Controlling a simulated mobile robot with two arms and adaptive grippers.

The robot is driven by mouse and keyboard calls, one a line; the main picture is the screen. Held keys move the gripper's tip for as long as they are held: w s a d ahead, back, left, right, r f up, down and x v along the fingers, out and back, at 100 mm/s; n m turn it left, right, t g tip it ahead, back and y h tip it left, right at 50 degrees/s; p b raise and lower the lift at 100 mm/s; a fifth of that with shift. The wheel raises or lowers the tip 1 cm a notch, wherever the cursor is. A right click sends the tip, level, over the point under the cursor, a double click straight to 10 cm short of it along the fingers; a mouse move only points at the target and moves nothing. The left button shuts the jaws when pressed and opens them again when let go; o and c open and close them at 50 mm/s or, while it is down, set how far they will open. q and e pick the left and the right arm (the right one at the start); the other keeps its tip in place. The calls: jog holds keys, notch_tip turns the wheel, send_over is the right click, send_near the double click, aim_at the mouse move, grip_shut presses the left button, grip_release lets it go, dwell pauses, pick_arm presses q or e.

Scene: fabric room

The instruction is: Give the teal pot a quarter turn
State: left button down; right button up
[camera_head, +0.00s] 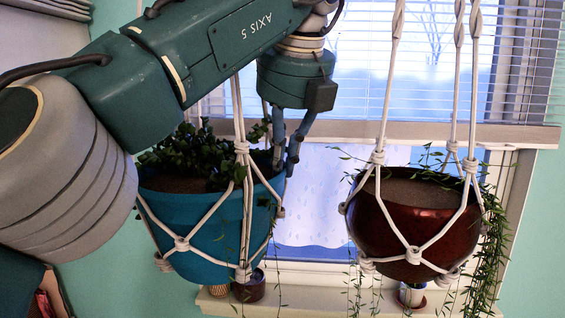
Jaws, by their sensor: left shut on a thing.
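The teal pot (207,222) hangs in a white knotted rope hanger at the centre left. It holds dark soil and a leafy green plant (190,158). My left gripper (285,160) reaches down from above at the pot's right rim. Its fingers are shut on that rim, one finger on the inner side and one on the outer side. My left arm crosses the view above the pot and hides the upper part of its hanger. My right gripper is not in view.
A dark red pot (415,220) with trailing vines hangs in a similar rope hanger to the right. Behind both are a window with blinds (420,70) and a white sill (330,302). Small pots (250,287) stand on the sill below.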

pick_arm(q)
jog(key=c, duration=2.2)
grip_release()
jog(key=shift+a+r, duration=0.1)
jog(key=shift+o, duration=0.2)
jog(key=shift+s+a, duration=0.1)
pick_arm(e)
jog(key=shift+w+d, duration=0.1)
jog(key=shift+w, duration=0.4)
pick_arm(q)
jog(key=shift+s+r, duration=0.15)
jog(key=shift+r, duration=0.4)
jog(key=s+d, duration=0.2)
jog(key=s, duration=1)
jog(key=shift+d+f, duration=0.15)
jog(key=shift+d, duration=0.2)
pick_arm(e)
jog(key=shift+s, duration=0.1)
pick_arm(q)
jog(key=shift+w, duration=0.1)
